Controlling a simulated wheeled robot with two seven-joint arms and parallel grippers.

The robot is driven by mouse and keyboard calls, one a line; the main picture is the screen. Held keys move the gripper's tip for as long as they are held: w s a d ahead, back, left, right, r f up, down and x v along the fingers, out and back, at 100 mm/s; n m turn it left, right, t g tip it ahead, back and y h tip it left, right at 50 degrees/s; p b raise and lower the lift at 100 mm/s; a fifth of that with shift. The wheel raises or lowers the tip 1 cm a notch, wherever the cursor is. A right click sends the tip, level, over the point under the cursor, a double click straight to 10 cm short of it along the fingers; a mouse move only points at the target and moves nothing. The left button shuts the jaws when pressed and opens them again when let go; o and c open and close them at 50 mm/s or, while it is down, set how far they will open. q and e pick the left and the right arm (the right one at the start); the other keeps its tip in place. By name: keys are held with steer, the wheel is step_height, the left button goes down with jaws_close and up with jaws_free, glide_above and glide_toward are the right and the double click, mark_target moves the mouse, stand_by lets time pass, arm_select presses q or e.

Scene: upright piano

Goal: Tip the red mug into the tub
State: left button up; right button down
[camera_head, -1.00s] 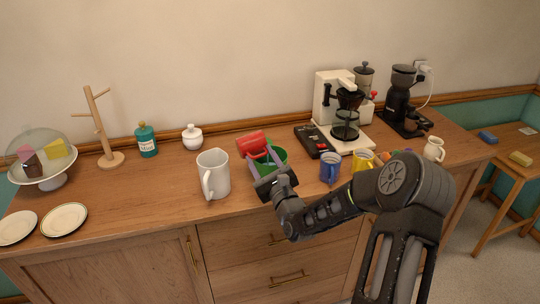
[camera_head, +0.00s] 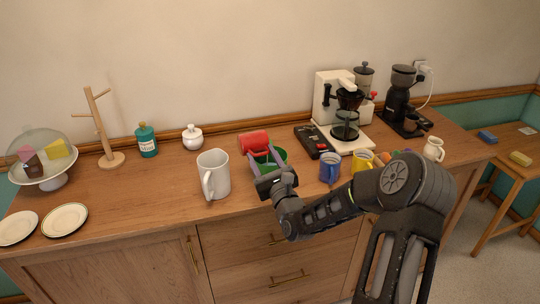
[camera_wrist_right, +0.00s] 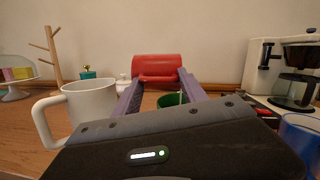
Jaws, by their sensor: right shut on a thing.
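The red mug (camera_head: 254,143) is held tilted on its side above the green tub (camera_head: 280,157). My right gripper (camera_head: 265,160) is shut on the mug, and its purple fingers reach up to it. In the right wrist view the mug (camera_wrist_right: 157,68) lies sideways between the fingertips (camera_wrist_right: 158,84). The tub (camera_wrist_right: 172,100) shows below it, partly hidden by the gripper. The inside of the tub is mostly hidden. My left gripper is not in view.
A white pitcher (camera_head: 214,174) stands close to the left of the tub. A blue mug (camera_head: 330,168) and a yellow mug (camera_head: 362,160) stand to the right. A black box (camera_head: 315,141) and a coffee maker (camera_head: 344,110) are behind them.

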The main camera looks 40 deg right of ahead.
steer(key=shift+s+d+r+m+h+p, duration=0.1)
steer(key=shift+d+r+m+h+p, duration=0.15)
steer(key=shift+m, duration=0.5)
steer(key=shift+d+r+m+h+p, duration=0.15)
steer(key=shift+m+h, duration=0.1)
steer(key=shift+m, duration=0.5)
steer(key=shift+a+f+n+y+b, duration=0.3)
steer(key=shift+n+y+b, duration=0.1)
steer(key=shift+n, duration=0.4)
steer(key=n, duration=0.2)
steer(key=shift+a+f+n+y+b, duration=0.25)
steer(key=shift+f+n+y+b, duration=0.05)
steer(key=shift+b, duration=0.05)
steer(key=shift+w+a+f+n, duration=0.1)
steer(key=shift+w+n, duration=0.1)
steer(key=shift+n, duration=0.5)
